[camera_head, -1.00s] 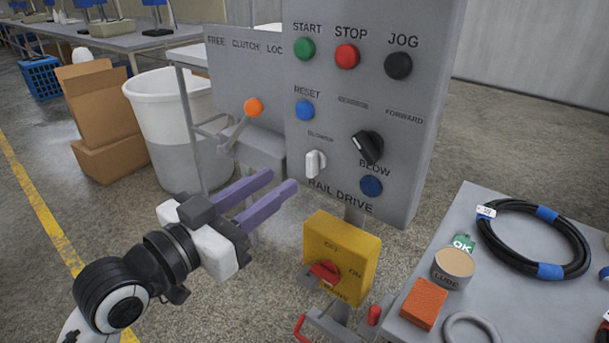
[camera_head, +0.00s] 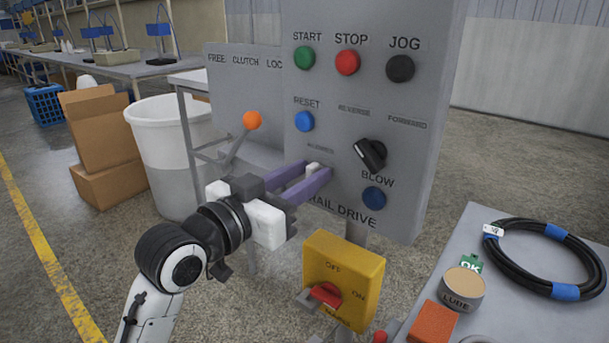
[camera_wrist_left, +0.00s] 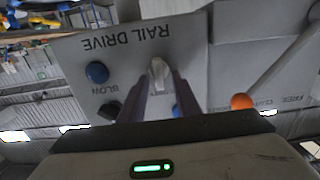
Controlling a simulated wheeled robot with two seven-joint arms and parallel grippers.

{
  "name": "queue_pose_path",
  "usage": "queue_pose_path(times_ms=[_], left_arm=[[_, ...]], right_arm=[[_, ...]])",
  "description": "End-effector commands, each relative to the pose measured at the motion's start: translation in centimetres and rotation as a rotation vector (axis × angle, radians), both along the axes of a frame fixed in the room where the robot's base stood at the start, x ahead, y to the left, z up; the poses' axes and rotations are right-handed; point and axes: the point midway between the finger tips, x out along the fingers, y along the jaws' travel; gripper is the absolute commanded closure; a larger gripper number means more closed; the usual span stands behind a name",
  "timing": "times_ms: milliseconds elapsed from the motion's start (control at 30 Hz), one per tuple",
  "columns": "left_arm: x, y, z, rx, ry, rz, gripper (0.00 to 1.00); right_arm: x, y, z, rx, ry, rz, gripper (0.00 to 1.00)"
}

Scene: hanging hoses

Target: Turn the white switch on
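The white switch (camera_head: 313,167) is a small knob low on the grey RAIL DRIVE panel (camera_head: 270,190), under a faint label. My left gripper (camera_head: 316,170) has its two purple fingers at the panel, one on each side of the switch. The fingers stand apart, and I cannot see them pressing on the switch. The left wrist view shows the white switch (camera_wrist_left: 158,72) between the fingertips, pointing roughly along the fingers. The fingers partly hide the switch and the lettering in the head view. My right gripper is not in view.
A black selector (camera_head: 370,154) and blue BLOW button (camera_head: 374,197) sit right of the switch. An orange-tipped lever (camera_head: 252,120) is at left. A yellow box (camera_head: 343,270) with a red knob is below. A table with a hose coil (camera_head: 545,258) stands at right.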

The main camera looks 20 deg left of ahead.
Motion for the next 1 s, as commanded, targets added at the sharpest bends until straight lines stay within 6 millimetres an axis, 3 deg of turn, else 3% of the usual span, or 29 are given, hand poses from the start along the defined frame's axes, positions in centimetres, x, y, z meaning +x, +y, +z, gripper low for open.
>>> queue_pose_path(times_ms=[67,233,267,667,1000], left_arm=[[0.0,0.0,0.0,0.000,0.000,0.000,0.70],[0.0,0.0,0.0,0.000,0.000,0.000,0.99],[0.0,0.0,0.0,0.000,0.000,0.000,1.00],[-0.1,-0.1,0.1,0.058,-0.019,-0.002,1.00],[-0.2,-0.3,0.1,0.290,-0.101,-0.003,1.00]], right_arm=[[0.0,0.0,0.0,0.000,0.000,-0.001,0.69],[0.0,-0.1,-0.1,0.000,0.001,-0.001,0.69],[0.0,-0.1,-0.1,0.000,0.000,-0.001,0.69],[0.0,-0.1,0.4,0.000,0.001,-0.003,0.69],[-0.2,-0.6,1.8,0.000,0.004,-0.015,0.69]])
